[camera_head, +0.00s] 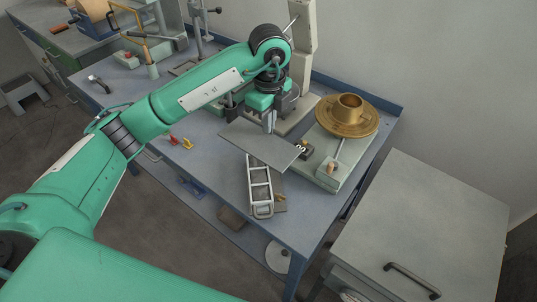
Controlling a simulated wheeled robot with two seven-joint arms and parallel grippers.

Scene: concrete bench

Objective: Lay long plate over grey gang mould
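The long plate (248,137) is a flat, thin grey sheet below my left gripper (269,124). The fingers are closed on its upper side near the middle, and the plate looks roughly level. The grey gang mould (261,192) is a narrow metal frame with a row of open compartments, lying on the bench front. In this view the plate hides the mould's far end. I cannot tell whether they touch. My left arm comes in from the left and passes above the bench. My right gripper is not in view.
A brass flanged piece (347,113) stands on a pale machine base (341,170) to the right. A small dark block (306,149) lies by the plate's right corner. Red and yellow clips (186,143) lie to the left. A grey cabinet (425,215) stands at right.

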